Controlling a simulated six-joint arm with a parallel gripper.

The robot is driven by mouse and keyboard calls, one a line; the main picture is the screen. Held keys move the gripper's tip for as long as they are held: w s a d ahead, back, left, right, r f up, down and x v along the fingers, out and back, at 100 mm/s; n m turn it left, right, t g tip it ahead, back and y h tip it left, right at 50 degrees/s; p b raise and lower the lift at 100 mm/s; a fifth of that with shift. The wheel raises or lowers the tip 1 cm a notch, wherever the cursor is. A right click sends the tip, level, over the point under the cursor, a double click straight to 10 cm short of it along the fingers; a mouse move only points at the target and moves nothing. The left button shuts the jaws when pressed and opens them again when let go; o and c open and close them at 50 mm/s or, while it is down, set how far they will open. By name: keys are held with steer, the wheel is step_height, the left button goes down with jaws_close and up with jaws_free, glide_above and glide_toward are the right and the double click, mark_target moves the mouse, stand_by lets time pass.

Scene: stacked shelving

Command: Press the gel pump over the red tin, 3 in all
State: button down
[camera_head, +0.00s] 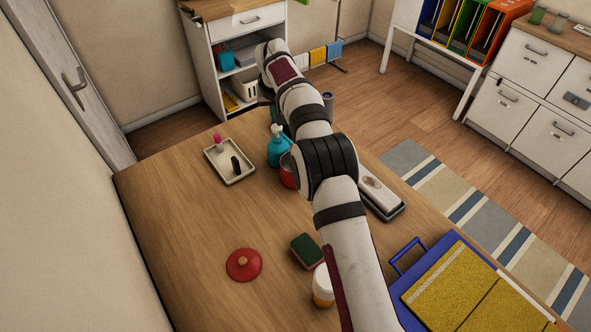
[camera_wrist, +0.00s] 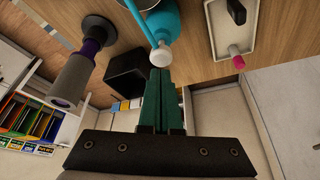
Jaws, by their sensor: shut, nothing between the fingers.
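The gel pump is a teal bottle (camera_head: 278,153) with a white pump head (camera_head: 277,129), upright on the wooden table. It also shows at the top of the wrist view as a teal body (camera_wrist: 164,20) with a white head (camera_wrist: 161,57). The red tin (camera_head: 287,172) stands beside the bottle, mostly hidden behind my arm. I cannot see the tin's inside. My gripper (camera_wrist: 160,73) has dark green fingers, shut and empty, with their tips close to the pump head. I cannot tell whether they touch it.
A cream tray (camera_head: 231,161) with a pink-capped item and a black item lies left of the bottle. A grey and purple upright object (camera_wrist: 83,63) is near the gripper. A red lid (camera_head: 243,264), a sponge (camera_head: 306,250) and a white-lidded jar (camera_head: 323,288) are nearer.

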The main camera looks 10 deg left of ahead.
step_height(320, 180, up, 6)
stand_by(0.5)
steer(key=s+d+r+m+g, duration=0.1)
steer(key=s+d+r+m, duration=0.1)
steer(key=s+d+r, duration=0.5)
steer(key=s+d+r+m+g, duration=0.1)
steer(key=s+d+r+m, duration=0.1)
steer(key=s+d, duration=0.75)
steer(key=s+d+f+m+g, duration=0.1)
steer(key=s+f, duration=0.2)
steer(key=s, duration=0.7)
steer(key=s+d+f+m, duration=0.2)
steer(key=s, duration=0.8)
steer(key=s+d+f+m+g, duration=0.1)
steer(key=s+f, duration=0.2)
steer(key=s, duration=0.7)
steer(key=shift+s+d+f+m+g+y, duration=0.2)
steer(key=shift+d+f+m+g+y, duration=0.1)
steer(key=shift+d+f, duration=0.05)
